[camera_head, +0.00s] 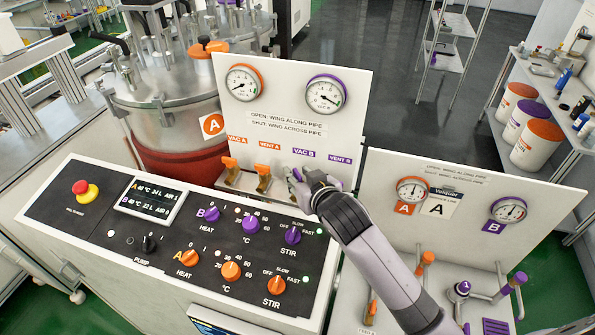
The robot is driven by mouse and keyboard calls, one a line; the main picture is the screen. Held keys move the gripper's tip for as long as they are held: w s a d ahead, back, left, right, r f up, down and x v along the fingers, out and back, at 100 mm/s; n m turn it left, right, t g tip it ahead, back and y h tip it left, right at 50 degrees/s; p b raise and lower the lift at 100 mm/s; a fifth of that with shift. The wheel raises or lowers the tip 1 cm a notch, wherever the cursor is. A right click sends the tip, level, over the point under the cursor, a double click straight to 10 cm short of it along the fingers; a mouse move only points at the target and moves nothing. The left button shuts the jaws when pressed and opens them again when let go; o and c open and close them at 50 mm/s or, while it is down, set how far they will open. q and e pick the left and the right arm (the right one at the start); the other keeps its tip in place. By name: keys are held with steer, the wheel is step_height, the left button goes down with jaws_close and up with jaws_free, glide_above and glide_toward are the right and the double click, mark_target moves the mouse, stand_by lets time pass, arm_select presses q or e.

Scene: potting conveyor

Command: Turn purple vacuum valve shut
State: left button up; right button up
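The upright white panel (295,105) carries the purple VAC B label (304,153). My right gripper (295,178) is just below that label, with its arm reaching in from the lower right. The gripper and wrist cover the place where the purple vacuum valve sits, so its wing and angle are hidden. I cannot tell whether the fingers touch or grip it. The purple-rimmed gauge (325,94) is above, on the same panel. My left gripper is not in view.
Orange VAC A (229,164) and VENT A (263,172) valves stand left of the gripper. The control console (190,235) with knobs lies in front. A second panel (470,190) with gauges and valves is at right. A metal vessel (165,80) stands behind left.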

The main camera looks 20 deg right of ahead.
steer(key=shift+s+r, duration=0.1)
steer(key=shift+s, duration=0.15)
steer(key=shift+c, duration=1)
steer(key=shift+w, duration=0.15)
jaws_close()
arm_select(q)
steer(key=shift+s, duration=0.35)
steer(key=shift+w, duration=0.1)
